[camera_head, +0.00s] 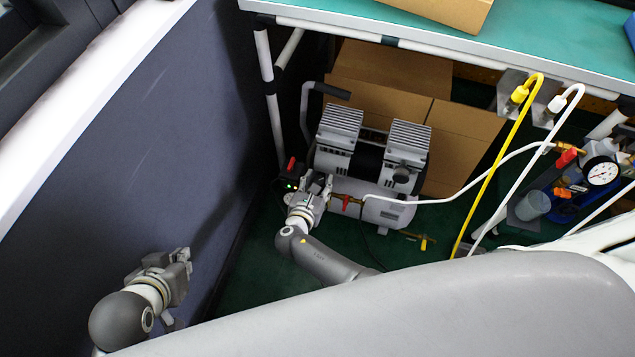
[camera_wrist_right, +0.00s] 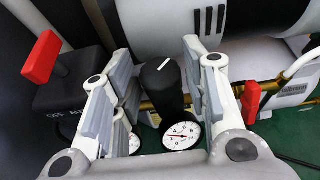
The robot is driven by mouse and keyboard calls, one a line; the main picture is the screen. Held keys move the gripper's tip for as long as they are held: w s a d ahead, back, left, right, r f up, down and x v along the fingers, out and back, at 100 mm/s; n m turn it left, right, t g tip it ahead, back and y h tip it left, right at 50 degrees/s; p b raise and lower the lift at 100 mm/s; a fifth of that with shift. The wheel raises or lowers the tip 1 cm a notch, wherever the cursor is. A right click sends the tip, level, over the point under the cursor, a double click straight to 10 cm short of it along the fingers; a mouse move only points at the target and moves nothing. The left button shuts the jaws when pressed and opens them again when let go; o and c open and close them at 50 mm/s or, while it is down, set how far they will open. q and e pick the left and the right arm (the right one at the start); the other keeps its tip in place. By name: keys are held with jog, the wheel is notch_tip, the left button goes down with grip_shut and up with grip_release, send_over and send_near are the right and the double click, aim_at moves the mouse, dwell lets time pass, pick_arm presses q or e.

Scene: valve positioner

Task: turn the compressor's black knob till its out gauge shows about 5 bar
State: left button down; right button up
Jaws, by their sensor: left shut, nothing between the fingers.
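The compressor (camera_head: 365,190) stands on the floor under the bench, with a silver tank and ribbed heads. In the right wrist view its black knob (camera_wrist_right: 163,88), with a white mark on top, stands between the fingers of my right gripper (camera_wrist_right: 160,70). The fingers are spread, with a small gap seen at each side of the knob. A white round gauge (camera_wrist_right: 181,136) sits just below the knob; its reading is too small to tell surely. A second gauge (camera_wrist_right: 134,143) is partly hidden by the left finger. My left gripper (camera_head: 184,265) is shut and empty, near the dark wall.
A red switch lever (camera_wrist_right: 42,57) on a black box and a red valve handle (camera_wrist_right: 250,102) flank my right gripper. White hose (camera_head: 470,185) and yellow hose (camera_head: 492,180) hang at the right. Cardboard boxes (camera_head: 465,140) stand behind the compressor. The bench edge (camera_head: 440,48) is above.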

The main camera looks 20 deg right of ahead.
jog(key=v, duration=0.7)
jog(key=shift+s+a, duration=0.15)
jog(key=shift+r, duration=0.1)
